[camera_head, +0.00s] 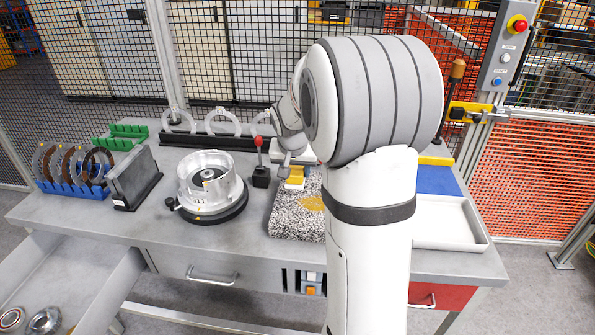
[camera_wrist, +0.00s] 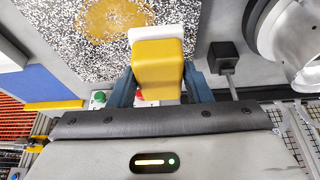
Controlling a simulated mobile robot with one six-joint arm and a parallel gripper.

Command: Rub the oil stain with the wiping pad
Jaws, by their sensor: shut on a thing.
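The wiping pad (camera_wrist: 158,65) has a yellow body with a white face; in the head view it shows small (camera_head: 294,180) above the speckled slab. My gripper (camera_wrist: 158,82) is shut on the pad, with a blue-grey finger on each side of it. The oil stain (camera_wrist: 112,18) is a yellow-brown patch on the black-and-white speckled slab (camera_wrist: 60,42). In the head view the stain (camera_head: 313,203) lies in front of the pad, partly hidden by my arm. The pad is at the slab's rear part, beside the stain; I cannot tell whether it touches the surface.
A round metal clutch housing (camera_head: 208,180) stands left of the slab, with a red-knobbed lever (camera_head: 260,165) between. A white tray (camera_head: 462,243) and a blue mat (camera_head: 437,180) lie to the right. An open drawer (camera_head: 75,285) juts out at front left.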

